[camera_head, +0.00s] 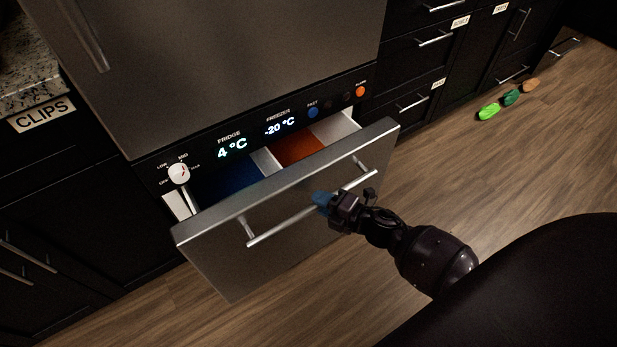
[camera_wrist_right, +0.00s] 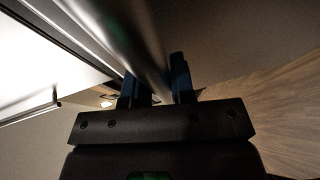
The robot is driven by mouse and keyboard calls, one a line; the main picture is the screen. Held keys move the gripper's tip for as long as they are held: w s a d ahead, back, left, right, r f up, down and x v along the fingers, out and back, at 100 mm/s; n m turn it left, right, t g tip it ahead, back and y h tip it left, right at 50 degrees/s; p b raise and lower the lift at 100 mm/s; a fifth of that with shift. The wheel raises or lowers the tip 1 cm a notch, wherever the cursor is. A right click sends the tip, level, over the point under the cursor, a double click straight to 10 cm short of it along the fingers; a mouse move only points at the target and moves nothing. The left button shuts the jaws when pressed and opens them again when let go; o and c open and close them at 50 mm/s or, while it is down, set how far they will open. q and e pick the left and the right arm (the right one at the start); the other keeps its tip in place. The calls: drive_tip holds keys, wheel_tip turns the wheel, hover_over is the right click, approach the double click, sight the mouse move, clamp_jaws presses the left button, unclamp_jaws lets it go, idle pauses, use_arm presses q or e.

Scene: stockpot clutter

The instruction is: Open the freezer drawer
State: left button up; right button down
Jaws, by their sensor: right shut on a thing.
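The freezer drawer (camera_head: 290,225) is a steel-fronted drawer below the fridge door, pulled partway out in the head view. Inside it show a blue compartment (camera_head: 232,180) and an orange-brown compartment (camera_head: 299,151) with pale dividers. A long bar handle (camera_head: 278,230) runs across its front. My right gripper (camera_head: 325,203) is shut on this handle near its middle. In the right wrist view the handle bar (camera_wrist_right: 140,45) passes between the two blue-tipped fingers (camera_wrist_right: 156,85). My left gripper is not in view.
A control panel (camera_head: 260,132) with a dial (camera_head: 179,173) lies above the drawer. Dark cabinets (camera_head: 430,65) stand on both sides. Green and tan objects (camera_head: 488,112) lie on the wooden floor at the right. The floor (camera_head: 440,180) in front of the drawer is otherwise clear.

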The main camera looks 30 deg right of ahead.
use_arm(q)
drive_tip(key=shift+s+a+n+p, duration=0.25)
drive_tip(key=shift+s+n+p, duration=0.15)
drive_tip(key=shift+p, duration=0.5)
use_arm(e)
drive_tip(key=s, duration=2.4)
drive_tip(key=shift+s+d, duration=0.15)
drive_tip(key=shift+d, duration=0.25)
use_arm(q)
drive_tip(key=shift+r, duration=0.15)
use_arm(e)
drive_tip(key=c, duration=1)
unclamp_jaws()
drive_tip(key=shift+o, duration=0.2)
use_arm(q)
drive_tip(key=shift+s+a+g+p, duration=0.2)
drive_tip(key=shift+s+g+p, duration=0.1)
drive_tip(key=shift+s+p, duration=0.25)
use_arm(e)
drive_tip(key=v, duration=1.1)
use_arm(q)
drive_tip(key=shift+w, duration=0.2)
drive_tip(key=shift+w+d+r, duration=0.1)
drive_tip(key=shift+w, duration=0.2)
